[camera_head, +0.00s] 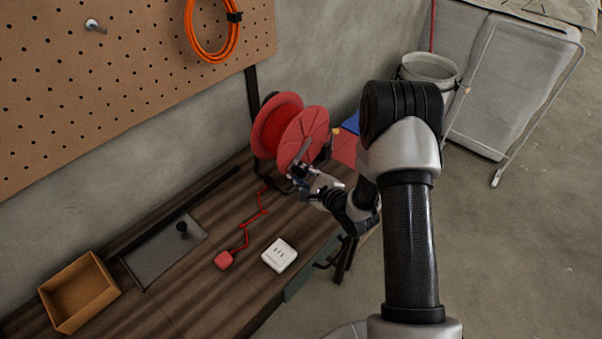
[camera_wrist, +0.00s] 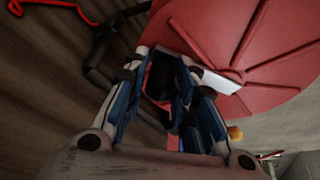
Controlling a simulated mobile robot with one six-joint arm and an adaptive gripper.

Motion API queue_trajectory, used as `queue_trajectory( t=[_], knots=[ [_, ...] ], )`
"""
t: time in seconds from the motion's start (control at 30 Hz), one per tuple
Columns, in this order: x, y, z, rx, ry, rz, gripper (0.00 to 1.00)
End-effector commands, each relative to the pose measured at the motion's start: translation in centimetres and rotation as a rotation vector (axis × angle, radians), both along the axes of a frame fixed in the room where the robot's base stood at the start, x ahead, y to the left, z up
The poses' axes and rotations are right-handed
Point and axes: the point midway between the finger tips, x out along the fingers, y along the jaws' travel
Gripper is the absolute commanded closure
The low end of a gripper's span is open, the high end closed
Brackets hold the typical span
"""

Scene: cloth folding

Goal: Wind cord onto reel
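The red reel (camera_head: 302,138) stands on the workbench against the wall, and its red side disc fills the upper right of the wrist view (camera_wrist: 235,35). A pale crank arm (camera_wrist: 215,80) lies across the disc and bears a dark handle (camera_wrist: 162,75). My gripper (camera_head: 299,180) is at the crank. In the wrist view its fingers (camera_wrist: 163,80) are drawn in on both sides of the handle and look shut on it; the exact contact is partly hidden. The red cord (camera_head: 248,228) lies in a zigzag on the bench, ending at a red block (camera_head: 223,260).
A white socket box (camera_head: 280,255) lies near the bench's front edge. A cardboard tray (camera_head: 79,292) and a grey plate with a black knob (camera_head: 165,250) are to the left. An orange cord coil (camera_head: 212,35) hangs on the pegboard. A bucket (camera_head: 428,70) stands behind my arm.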

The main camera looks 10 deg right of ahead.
Motion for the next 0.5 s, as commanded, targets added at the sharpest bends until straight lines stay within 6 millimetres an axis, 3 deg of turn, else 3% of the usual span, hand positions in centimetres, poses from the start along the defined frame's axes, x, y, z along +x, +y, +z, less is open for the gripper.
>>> queue_trajectory(
  t=[0.33,0.5],
  knots=[
    [-0.03,0.0,-0.01,0.0,0.001,0.001,1.0],
    [-0.04,0.01,-0.02,0.0,0.001,0.001,1.0]
  ],
)
